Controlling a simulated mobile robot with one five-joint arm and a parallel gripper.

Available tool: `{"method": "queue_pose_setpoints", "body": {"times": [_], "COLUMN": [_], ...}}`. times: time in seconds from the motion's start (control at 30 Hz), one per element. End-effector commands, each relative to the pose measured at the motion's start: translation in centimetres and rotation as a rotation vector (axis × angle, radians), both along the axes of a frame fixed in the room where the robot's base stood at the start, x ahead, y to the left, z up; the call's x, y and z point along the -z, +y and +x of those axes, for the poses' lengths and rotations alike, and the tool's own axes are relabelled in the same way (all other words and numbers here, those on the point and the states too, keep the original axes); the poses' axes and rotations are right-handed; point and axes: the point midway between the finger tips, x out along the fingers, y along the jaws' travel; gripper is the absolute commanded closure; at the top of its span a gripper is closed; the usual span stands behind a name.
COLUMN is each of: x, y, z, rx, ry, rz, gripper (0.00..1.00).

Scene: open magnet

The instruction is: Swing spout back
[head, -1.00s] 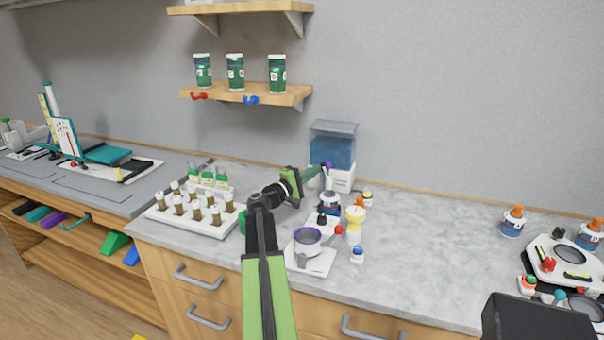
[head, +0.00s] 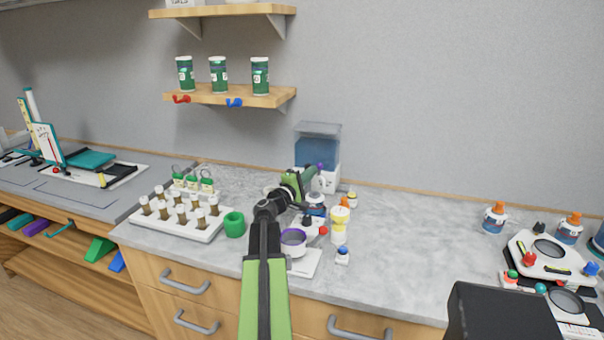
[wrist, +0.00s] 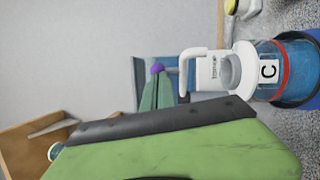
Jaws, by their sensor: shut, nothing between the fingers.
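The white spout (wrist: 185,68) is a bent tube on the white top (wrist: 222,68) of a blue bottle marked C (wrist: 275,72). The bottle also shows in the head view (head: 315,203), standing on the bench behind a purple-rimmed cup (head: 293,240). My gripper (wrist: 155,80) has teal fingers, shut and empty, with a purple spot at the tip. In the wrist view the fingertips lie beside the bent end of the spout; I cannot tell whether they touch. In the head view my gripper (head: 316,170) is above the bottle, and my arm hides part of the area.
A blue-and-white tank (head: 318,148) stands behind the bottle near the wall. A vial rack (head: 180,222) and green cup (head: 234,225) are on the left. A yellow-white item (head: 339,226) stands close on the right.

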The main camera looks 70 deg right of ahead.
Motion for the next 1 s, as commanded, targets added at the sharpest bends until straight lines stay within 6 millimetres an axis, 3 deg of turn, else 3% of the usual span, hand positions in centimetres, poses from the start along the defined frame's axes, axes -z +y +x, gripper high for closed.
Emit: {"method": "queue_pose_setpoints", "body": {"times": [0.33, 0.53, 0.67, 0.8, 1.0], "x": [0.0, 0.4, 1.0, 1.5, 2.0], "y": [-0.5, 0.4, 2.2, 5.9, 9.9], "z": [-1.2, -0.4, 1.3, 1.4, 1.9], "rx": [0.012, 0.011, 0.006, 0.009, 0.01], "ry": [0.001, 0.0, 0.0, 0.001, -0.001], "rz": [0.0, -0.001, 0.0, 0.0, 0.0], "gripper": [1.0, 1.0, 1.0, 1.0, 1.0]}}
